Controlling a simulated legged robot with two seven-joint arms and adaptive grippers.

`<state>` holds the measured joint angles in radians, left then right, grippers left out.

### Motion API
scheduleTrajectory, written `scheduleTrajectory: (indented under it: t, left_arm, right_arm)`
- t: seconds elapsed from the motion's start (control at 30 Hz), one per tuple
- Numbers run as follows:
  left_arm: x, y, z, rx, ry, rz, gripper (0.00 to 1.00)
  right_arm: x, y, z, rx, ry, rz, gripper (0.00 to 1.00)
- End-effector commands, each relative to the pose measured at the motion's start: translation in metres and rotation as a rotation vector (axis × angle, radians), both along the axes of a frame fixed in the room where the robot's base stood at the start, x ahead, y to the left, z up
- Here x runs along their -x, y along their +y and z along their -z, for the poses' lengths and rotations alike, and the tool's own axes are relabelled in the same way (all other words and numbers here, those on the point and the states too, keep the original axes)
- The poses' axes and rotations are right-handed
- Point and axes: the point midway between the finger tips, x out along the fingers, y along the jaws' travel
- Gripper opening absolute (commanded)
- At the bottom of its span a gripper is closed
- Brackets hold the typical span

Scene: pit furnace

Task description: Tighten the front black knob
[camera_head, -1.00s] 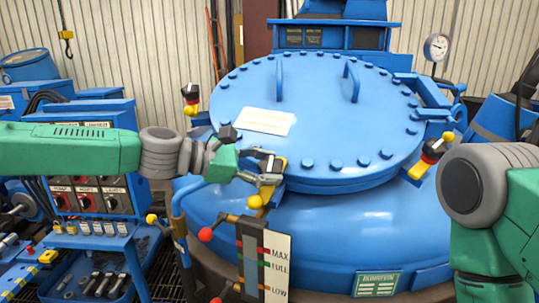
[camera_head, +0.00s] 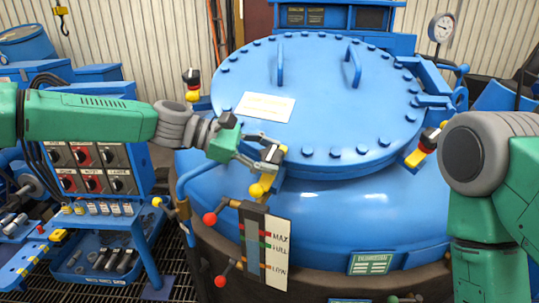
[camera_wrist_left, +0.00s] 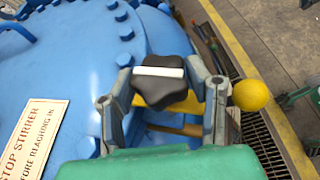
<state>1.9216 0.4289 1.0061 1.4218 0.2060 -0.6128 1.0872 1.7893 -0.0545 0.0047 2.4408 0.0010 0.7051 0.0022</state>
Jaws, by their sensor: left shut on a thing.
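The front black knob (camera_head: 273,153) sits on a yellow clamp (camera_head: 261,187) at the front edge of the blue furnace lid (camera_head: 320,105). My left gripper (camera_head: 264,160) reaches it from the left. In the left wrist view the knob (camera_wrist_left: 162,88) is dark and lobed, with a white bar across its top. The left gripper's fingers (camera_wrist_left: 168,92) stand on both sides of it and are shut on it. My right arm (camera_head: 490,170) shows at the right edge, but its gripper is out of view.
Two more clamps with black knobs stand at the left (camera_head: 191,80) and right (camera_head: 430,140) of the lid. Below the left gripper are a red-balled lever (camera_head: 210,218) and a level gauge (camera_head: 257,235). A switch panel (camera_head: 90,170) stands left. A yellow ball (camera_wrist_left: 250,95) is beside the fingers.

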Motion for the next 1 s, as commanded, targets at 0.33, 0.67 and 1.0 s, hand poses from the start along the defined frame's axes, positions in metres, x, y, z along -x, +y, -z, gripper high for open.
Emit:
scheduleTrajectory:
  t: [0.33, 0.67, 1.0]
  left_arm:
    - [0.000, 0.001, -0.001, 0.000, -0.002, -0.002, 0.65]
    - [0.001, 0.029, -0.012, 0.000, -0.003, -0.005, 0.65]
    - [0.005, 0.092, -0.036, 0.001, -0.003, -0.003, 0.65]
  right_arm:
    - [0.000, 0.000, 0.000, 0.000, 0.000, 0.000, 0.00]
    - [0.003, 0.000, -0.001, 0.000, -0.003, 0.000, 0.00]
    - [0.003, 0.000, -0.001, 0.000, -0.003, 0.000, 0.00]
